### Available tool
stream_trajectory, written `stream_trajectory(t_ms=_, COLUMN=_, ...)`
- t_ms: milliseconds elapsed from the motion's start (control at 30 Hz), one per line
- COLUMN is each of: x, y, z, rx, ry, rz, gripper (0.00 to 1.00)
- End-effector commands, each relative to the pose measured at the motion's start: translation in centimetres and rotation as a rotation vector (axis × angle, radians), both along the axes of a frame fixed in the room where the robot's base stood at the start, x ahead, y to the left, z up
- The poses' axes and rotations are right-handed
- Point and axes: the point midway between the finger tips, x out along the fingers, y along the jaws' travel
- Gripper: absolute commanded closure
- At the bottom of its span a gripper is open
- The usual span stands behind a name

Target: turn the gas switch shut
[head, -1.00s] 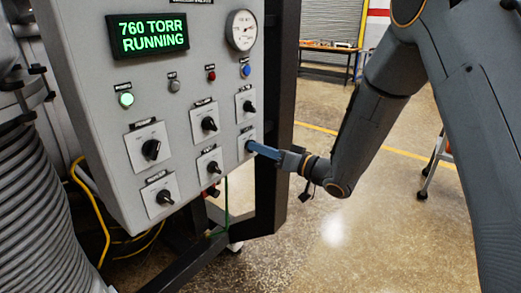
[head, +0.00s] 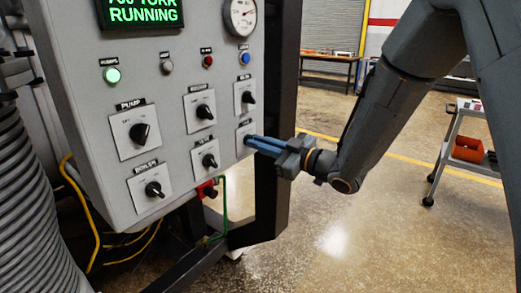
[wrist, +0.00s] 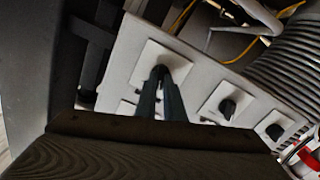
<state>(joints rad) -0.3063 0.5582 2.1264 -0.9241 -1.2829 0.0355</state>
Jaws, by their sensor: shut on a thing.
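The switch at the lower right of the grey control panel has a white plate (head: 244,129), and its label is too small to read. My gripper (head: 250,141) reaches it from the right, its two blue fingers closed around the knob. The fingers hide the knob, so its angle cannot be told. In the wrist view the dark fingers (wrist: 160,76) meet the middle of the white plate (wrist: 152,56). I cannot read which switch is marked as gas.
Other black knobs sit close by: one to the left (head: 209,160), one above (head: 248,97), and the pump knob (head: 139,133) farther left. A lit display (head: 140,12) and a gauge (head: 242,15) are above. A dark frame post (head: 272,190) stands below my gripper.

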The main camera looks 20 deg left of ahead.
Motion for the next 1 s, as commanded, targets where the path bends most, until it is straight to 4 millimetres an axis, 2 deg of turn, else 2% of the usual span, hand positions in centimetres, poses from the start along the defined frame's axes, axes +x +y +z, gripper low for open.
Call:
stream_trajectory(t_ms=400, x=-0.11, y=0.07, z=-0.01, rx=-0.071, ry=-0.175, rz=0.003, gripper=1.0)
stream_trajectory(t_ms=967, x=-0.18, y=0.11, z=0.02, rx=-0.082, ry=-0.2, rz=0.004, gripper=1.0)
stream_trajectory(t_ms=1000, x=-0.18, y=0.11, z=0.02, rx=-0.082, ry=-0.2, rz=0.004, gripper=0.85)
